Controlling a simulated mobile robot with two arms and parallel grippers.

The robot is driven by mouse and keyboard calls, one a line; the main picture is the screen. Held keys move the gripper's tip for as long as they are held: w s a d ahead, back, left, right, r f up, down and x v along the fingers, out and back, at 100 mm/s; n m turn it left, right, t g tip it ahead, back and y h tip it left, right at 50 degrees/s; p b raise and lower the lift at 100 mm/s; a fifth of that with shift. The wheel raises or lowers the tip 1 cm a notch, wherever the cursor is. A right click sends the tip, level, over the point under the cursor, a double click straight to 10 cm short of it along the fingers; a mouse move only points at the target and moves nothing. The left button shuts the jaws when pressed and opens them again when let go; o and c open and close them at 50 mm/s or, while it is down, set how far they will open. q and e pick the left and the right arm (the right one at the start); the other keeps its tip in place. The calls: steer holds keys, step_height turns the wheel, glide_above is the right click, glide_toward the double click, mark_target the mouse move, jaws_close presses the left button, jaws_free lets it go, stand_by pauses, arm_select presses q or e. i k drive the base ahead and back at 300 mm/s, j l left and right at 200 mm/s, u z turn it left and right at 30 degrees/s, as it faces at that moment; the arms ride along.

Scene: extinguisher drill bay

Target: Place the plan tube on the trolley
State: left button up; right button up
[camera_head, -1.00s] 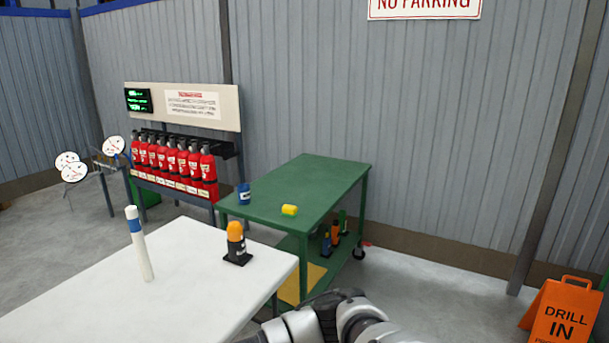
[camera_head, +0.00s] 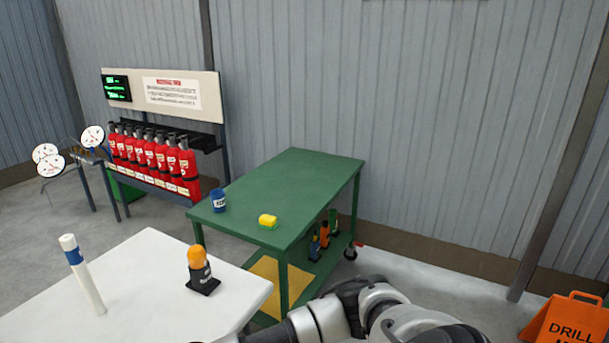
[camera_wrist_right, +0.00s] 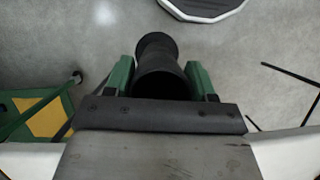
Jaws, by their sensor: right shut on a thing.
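A white tube (camera_head: 88,285) with a blue band near its top stands on the white table at the lower left; it may be the plan tube, but I cannot be sure. The green trolley (camera_head: 295,180) stands beyond the table, with a top deck and a lower shelf. My right gripper (camera_wrist_right: 160,88) has green fingers and is shut on a black, round, waisted thing (camera_wrist_right: 157,52), held above the grey floor. I cannot tell what that thing is. In the head view my right arm shows at the bottom, its gripper out of frame. My left gripper is out of view.
An orange beacon (camera_head: 199,267) stands on the white table (camera_head: 140,300). An orange sign (camera_head: 570,325) stands at right.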

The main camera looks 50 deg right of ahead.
mark_target(298, 181)
steer(key=i+l, duration=0.1)
steer(key=l, duration=0.4)
steer(key=i+l+z, duration=0.1)
steer(key=l, duration=0.35)
steer(key=i+l, duration=0.1)
steer(key=l, duration=0.4)
steer(key=i+l+z, duration=0.1)
steer(key=l, duration=0.35)
steer(key=i+l, duration=0.15)
steer(key=l, duration=0.3)
steer(key=i+l+z, duration=0.1)
steer(key=l, duration=0.4)
steer(key=i+l, duration=0.2)
steer(key=l, duration=0.25)
steer(key=i+l+z, duration=0.1)
steer(key=l, duration=0.35)
steer(key=i, duration=0.05)
